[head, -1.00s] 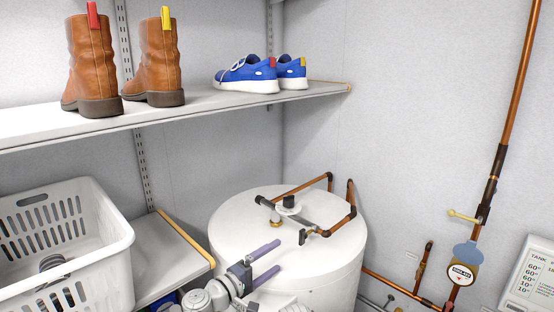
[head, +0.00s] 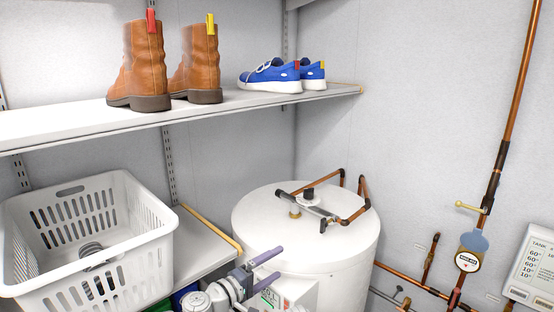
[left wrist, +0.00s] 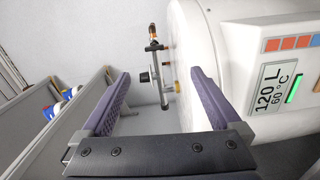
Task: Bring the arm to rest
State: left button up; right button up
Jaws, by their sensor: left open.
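My left gripper (head: 281,263) is at the lower middle of the head view, in front of the white water tank (head: 300,257). Its two purple fingers are apart with nothing between them. The left wrist view shows the same open fingers (left wrist: 158,72), with the tank (left wrist: 190,45) behind and to the right. I cannot tell from these views how close the fingers are to the tank. My right gripper is in neither view.
A white basket (head: 150,250) with a grey item stands on the lower shelf at left. The upper shelf (head: 60,128) holds brown boots (head: 137,70) and blue shoes (head: 270,77). Copper pipes (head: 400,278) and a wall panel (head: 538,262) are at right.

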pick_arm(q)
jog(key=s+a+f+m+g+y, duration=0.1)
jog(key=s+f+m+g+y, duration=0.25)
jog(key=f, duration=0.35)
jog(key=s+a+f+m+g+y, duration=0.2)
jog(key=s+f+m+g, duration=0.15)
jog(key=f, duration=0.45)
jog(key=s+a+f+m+g+y, duration=0.1)
jog(key=s+a+f+g+y, duration=0.1)
jog(key=s+a+f+y, duration=0.3)
jog(key=s+a+f+g+y, duration=0.1)
jog(key=a+g+y, duration=0.15)
jog(key=a, duration=0.45)
jog(key=s+d+f+m+b, duration=0.1)
jog(key=s+d+m, duration=0.1)
jog(key=d, duration=0.3)
jog(key=s+d+f+m+y+b, duration=0.1)
jog(key=s+d, duration=0.2)
jog(key=d, duration=0.2)
jog(key=shift+s+d+f+m+g, duration=0.15)
jog(key=shift+d+f+m+g, duration=0.1)
jog(key=shift+m+g, duration=0.15)
